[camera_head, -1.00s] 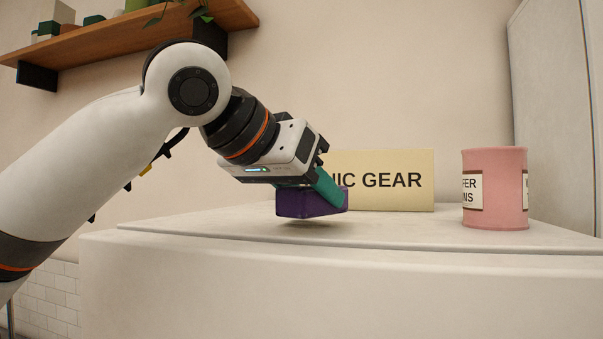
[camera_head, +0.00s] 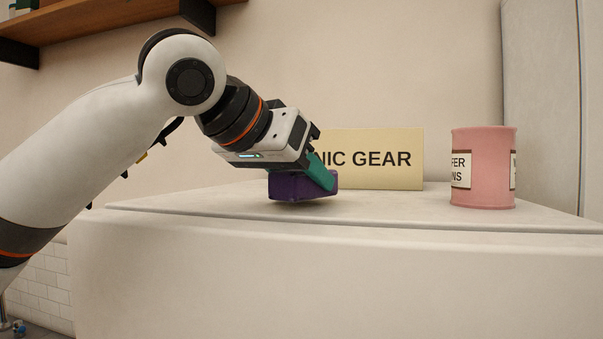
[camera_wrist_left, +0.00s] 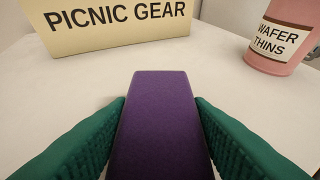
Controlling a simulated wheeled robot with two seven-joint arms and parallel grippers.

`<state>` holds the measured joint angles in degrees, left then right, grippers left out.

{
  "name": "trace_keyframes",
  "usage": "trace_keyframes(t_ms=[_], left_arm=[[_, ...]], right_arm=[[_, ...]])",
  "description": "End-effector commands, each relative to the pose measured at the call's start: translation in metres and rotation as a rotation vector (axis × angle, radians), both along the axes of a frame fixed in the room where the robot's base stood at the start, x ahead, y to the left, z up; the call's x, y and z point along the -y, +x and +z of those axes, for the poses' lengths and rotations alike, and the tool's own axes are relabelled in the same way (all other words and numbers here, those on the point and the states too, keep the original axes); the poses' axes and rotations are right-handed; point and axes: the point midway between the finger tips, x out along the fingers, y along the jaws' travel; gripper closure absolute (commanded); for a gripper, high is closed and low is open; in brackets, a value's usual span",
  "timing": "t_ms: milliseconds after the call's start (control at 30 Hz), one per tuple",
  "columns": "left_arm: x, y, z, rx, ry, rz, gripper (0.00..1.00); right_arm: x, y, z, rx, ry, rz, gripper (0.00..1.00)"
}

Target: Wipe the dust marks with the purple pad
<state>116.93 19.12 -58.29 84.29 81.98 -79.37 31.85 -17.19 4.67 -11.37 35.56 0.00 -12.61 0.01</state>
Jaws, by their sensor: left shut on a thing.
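The purple pad (camera_head: 292,187) is a block held low over the white top surface. My left gripper (camera_head: 322,176) is shut on it. In the left wrist view the pad (camera_wrist_left: 160,120) sits between the two green fingers of my left gripper (camera_wrist_left: 160,135). A thin dark shadow lies under the pad, and I cannot tell whether it touches the surface. No dust marks can be made out in either view. My right gripper is not in view.
A cream box reading "PICNIC GEAR" (camera_head: 385,175) stands behind the pad. A pink canister reading "WAFER THINS" (camera_head: 484,185) stands at the right. The white top (camera_head: 400,208) between them and its front edge is clear. A wooden shelf (camera_head: 90,30) hangs upper left.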

Motion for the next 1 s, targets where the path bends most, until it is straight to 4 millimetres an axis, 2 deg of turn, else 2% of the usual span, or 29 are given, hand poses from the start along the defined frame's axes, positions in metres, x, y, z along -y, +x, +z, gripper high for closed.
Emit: trace_keyframes(t_ms=[533,1000], left_arm=[[0.000,-0.001,-0.010,0.000,0.000,0.000,0.82],[-0.010,-0.028,-0.010,0.000,0.000,0.001,0.82]], right_arm=[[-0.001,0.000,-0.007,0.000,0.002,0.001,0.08],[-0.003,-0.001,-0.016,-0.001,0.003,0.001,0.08]])
